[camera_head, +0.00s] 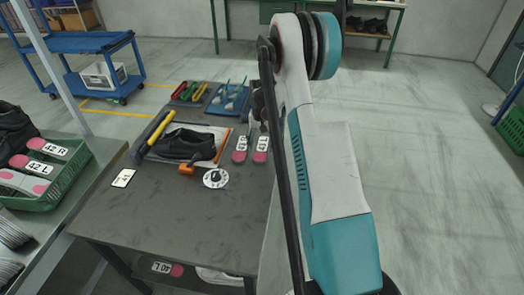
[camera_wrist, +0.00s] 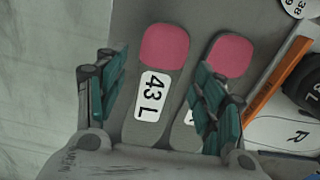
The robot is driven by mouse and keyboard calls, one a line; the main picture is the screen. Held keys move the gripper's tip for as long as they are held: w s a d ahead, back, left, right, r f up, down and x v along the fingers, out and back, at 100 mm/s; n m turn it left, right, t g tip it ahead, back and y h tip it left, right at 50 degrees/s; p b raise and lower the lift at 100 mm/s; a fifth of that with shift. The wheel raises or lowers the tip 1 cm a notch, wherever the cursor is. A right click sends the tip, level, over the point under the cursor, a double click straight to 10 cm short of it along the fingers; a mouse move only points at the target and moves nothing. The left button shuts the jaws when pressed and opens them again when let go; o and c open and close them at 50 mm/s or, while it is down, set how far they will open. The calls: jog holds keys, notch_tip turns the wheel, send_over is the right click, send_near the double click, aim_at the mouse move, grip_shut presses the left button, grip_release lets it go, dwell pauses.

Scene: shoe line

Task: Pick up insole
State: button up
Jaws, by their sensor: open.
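Two grey insoles with pink patches lie side by side on the dark table (camera_head: 150,215). The insole marked 43 L (camera_wrist: 162,50) lies between my gripper's fingers in the wrist view; it is the right one (camera_head: 260,157) in the head view. The other insole (camera_wrist: 232,57) is partly covered by a finger, its label mostly hidden; it is the left one (camera_head: 239,157) in the head view. My gripper (camera_wrist: 162,75) is open and empty, its teal fingers spread over the insoles. Whether the fingers touch anything cannot be told. My arm hides much of my gripper in the head view.
A black shoe (camera_head: 187,144) lies on a board beside the insoles. A round dial (camera_head: 215,178), a tag marked 41 (camera_head: 123,178) and a tool tray (camera_head: 228,97) are on the table. A green crate (camera_head: 75,180) with shoes and insoles stands at left. Bare tabletop lies in front.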

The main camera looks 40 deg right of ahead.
aim_at(260, 154)
jog(key=f, duration=0.1)
jog(key=f+b, duration=0.1)
jog(key=f, duration=0.2)
jog(key=shift+a+f+b, duration=0.25)
jog(key=shift+f+b, duration=0.1)
jog(key=shift+b, duration=0.05)
jog(key=shift+r, duration=0.1)
jog(key=c, duration=0.8)
